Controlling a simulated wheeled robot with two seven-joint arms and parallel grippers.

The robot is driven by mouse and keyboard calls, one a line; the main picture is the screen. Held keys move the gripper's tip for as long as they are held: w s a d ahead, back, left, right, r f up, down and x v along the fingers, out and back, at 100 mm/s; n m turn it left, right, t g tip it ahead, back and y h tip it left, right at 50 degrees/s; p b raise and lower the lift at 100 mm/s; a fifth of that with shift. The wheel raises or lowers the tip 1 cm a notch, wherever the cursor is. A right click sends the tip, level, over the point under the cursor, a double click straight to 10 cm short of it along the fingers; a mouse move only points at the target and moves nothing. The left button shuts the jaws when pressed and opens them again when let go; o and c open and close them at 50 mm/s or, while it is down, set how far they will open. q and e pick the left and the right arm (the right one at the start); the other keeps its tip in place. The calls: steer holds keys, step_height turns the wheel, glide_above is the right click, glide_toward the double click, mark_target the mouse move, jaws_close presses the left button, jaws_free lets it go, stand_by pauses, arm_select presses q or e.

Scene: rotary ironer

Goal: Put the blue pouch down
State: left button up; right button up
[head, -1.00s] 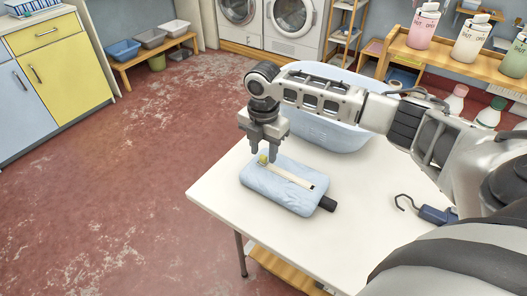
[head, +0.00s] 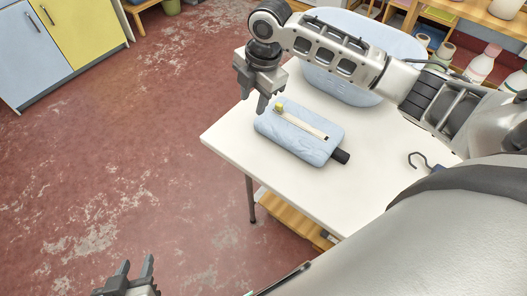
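The blue pouch (head: 300,144) lies flat on the white table (head: 235,140). It has a pale zipper strip (head: 305,124) along its top, with a yellow tab (head: 279,107) at the upper left end. A dark piece (head: 341,156) sticks out at its right end. My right gripper (head: 256,101) points down just beyond the pouch's upper left end, with its fingers apart and nothing between them. It looks clear of the pouch. My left gripper (head: 134,272) is low at the bottom left, away from the table, with its fingers apart and empty.
A pale blue tub (head: 345,92) stands on the table behind the pouch, partly hidden by my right arm. A dark hook (head: 418,160) lies to the right. White bottles (head: 482,65) stand at the back right. The table's front left part is bare.

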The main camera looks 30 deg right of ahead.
steer(key=s+a+f+m+t+y, duration=0.45)
steer(key=s+a+f+m, duration=0.45)
steer(key=a, duration=0.4)
steer(key=s+d+f+m+t+h, duration=0.1)
steer(key=s+d+f+m+t, duration=0.1)
steer(key=s+m, duration=0.2)
steer(key=s+d+f+m+t+h, duration=0.1)
steer(key=s+d+m+t, duration=0.1)
steer(key=s+m, duration=0.3)
steer(key=shift+s+d+f+h, duration=0.15)
steer(key=shift+d+f+h, duration=0.2)
steer(key=shift+d, duration=0.05)
